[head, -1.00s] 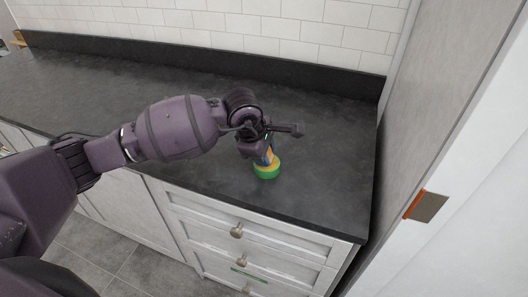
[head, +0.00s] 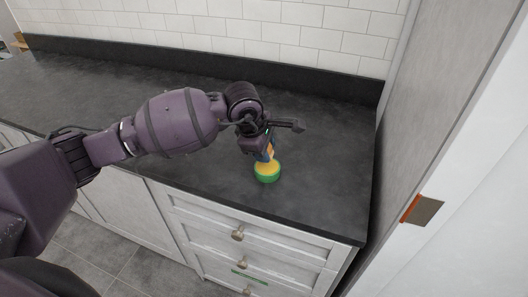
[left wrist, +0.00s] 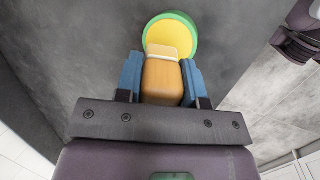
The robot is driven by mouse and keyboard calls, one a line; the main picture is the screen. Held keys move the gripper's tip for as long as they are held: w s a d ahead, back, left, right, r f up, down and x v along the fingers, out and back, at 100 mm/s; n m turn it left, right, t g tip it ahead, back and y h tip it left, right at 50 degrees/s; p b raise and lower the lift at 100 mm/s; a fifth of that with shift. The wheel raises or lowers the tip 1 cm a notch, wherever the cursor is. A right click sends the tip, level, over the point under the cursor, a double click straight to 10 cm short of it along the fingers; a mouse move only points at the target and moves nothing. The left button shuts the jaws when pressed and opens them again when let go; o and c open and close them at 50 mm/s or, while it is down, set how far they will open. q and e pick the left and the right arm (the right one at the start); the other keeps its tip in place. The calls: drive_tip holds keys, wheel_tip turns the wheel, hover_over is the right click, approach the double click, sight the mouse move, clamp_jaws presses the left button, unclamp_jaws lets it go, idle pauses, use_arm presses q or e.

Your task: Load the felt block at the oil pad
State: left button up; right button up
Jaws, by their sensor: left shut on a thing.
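The oil pad (head: 267,173) is a round green dish with a yellow top, standing on the dark counter near its front edge. It also shows at the top of the left wrist view (left wrist: 188,33). My left gripper (head: 268,156) is above the pad and points down at it. Its blue fingers (left wrist: 161,82) are shut on the felt block (left wrist: 161,84), a wooden block with a pale end toward the pad. In the left wrist view the pale end overlaps the yellow top. I cannot tell whether they touch. My right gripper is not in view.
The dark countertop (head: 325,150) is clear around the pad. White drawers with round knobs (head: 237,233) are below its front edge. A tall panel (head: 440,90) stands at the right, with an orange-edged plate (head: 424,210). A tiled wall (head: 240,30) is behind.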

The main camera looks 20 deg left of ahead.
use_arm(q)
drive_tip(key=shift+r+p, duration=0.7)
drive_tip(key=shift+r, duration=1.35)
drive_tip(key=shift+f, duration=0.1)
